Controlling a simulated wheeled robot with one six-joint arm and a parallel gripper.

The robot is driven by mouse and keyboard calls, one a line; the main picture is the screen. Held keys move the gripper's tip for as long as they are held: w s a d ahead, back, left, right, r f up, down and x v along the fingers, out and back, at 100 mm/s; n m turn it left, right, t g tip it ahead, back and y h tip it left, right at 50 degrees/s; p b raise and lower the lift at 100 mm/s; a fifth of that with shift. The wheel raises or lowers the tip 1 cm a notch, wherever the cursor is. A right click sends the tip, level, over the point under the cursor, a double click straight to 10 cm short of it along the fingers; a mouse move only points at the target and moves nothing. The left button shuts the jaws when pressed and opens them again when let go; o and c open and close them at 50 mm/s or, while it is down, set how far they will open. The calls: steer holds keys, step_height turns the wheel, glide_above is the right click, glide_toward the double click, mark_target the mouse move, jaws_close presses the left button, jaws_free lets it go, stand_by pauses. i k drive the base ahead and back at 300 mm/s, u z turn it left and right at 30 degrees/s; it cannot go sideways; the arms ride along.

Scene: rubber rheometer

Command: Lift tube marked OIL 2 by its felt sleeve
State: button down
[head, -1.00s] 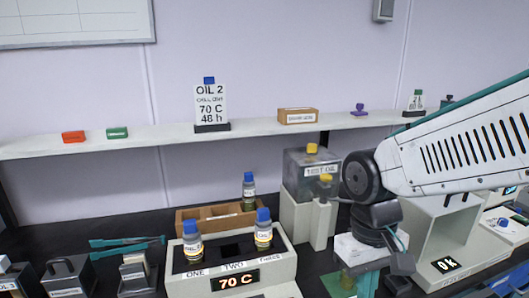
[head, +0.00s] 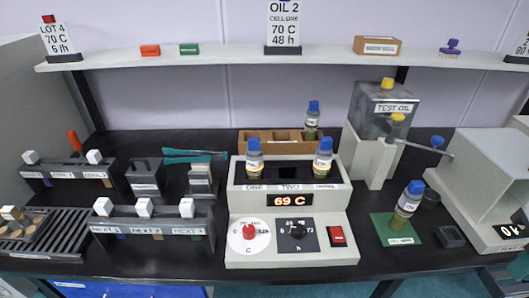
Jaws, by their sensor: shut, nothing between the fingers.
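Several blue-capped tubes with pale labels are in view, their markings too small to read, so I cannot tell which is OIL 2. One tube (head: 254,160) stands at the left of the heating block (head: 245,198), above ONE. Another tube (head: 323,158) stands at its right end, and the hole at TWO looks empty. A third tube (head: 312,120) stands in the wooden rack (head: 268,137) behind. Another tube (head: 407,206) stands, slightly tilted in the picture, on a green mat (head: 383,222) at the right. No felt sleeve can be made out. My gripper is out of view.
The block's display (head: 290,200) reads 69 C. A TEST OIL tank (head: 384,105) stands right of the block, with a grey open-fronted housing (head: 480,165) farther right. White-topped racks (head: 150,225) fill the left. An OIL 2 card (head: 284,25) stands on the shelf.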

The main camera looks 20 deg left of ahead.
mark_target(253, 164)
steer(key=z, duration=2)
steer(key=k, duration=1.7)
steer(key=u, duration=2)
steer(key=i, duration=0.45)
steer(key=z, duration=0.05)
